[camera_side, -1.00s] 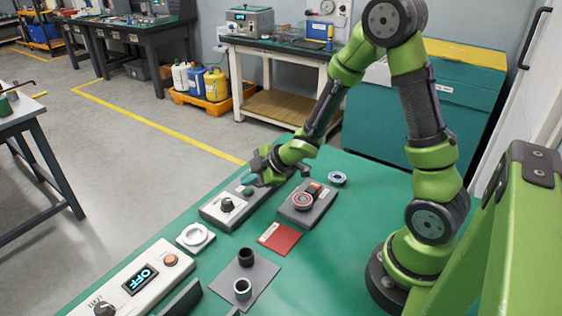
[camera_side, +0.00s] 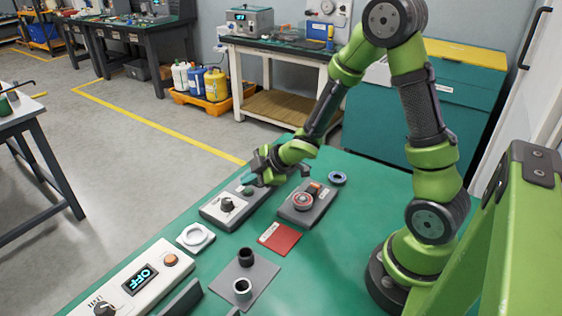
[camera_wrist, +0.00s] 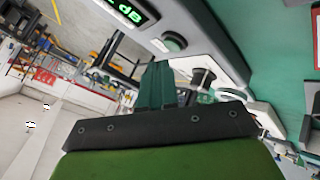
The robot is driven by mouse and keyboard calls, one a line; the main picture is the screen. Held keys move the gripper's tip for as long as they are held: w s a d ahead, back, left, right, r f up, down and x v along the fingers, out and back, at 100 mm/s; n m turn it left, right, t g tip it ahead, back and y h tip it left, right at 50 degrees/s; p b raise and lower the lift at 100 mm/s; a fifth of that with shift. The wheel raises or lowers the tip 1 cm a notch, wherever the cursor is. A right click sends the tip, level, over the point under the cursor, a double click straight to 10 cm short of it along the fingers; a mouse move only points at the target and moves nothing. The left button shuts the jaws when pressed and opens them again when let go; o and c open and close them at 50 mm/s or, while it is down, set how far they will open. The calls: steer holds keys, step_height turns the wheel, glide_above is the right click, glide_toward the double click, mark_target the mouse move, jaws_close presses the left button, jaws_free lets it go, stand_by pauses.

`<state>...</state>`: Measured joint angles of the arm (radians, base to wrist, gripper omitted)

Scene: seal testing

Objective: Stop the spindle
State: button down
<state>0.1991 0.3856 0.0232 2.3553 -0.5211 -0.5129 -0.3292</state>
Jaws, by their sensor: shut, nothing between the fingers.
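The spindle unit (camera_side: 322,204) is a grey box with a round, ringed spindle head (camera_side: 303,201) on top and an orange part behind it. Left of it stands a grey control box (camera_side: 215,217) with a black knob (camera_side: 228,205) and a green button (camera_side: 248,190). My gripper (camera_side: 250,179) is shut and empty, just above the far end of this box, close to the button. In the wrist view the teal fingers (camera_wrist: 158,84) are together, with the green button (camera_wrist: 174,42), the black knob (camera_wrist: 203,79) and a lit display (camera_wrist: 132,10) beyond them. The side view hides the display.
A white panel (camera_side: 174,277) reading OFF lies at the front left. The middle right is clear.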

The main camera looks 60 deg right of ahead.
mark_target(251, 192)
steer(key=shift+f, duration=0.1)
stand_by(0.7)
steer(key=shift+f, duration=0.35)
steer(key=shift+f, duration=0.35)
stand_by(0.6)
steer(key=shift+r, duration=0.8)
steer(key=shift+r, duration=2.5)
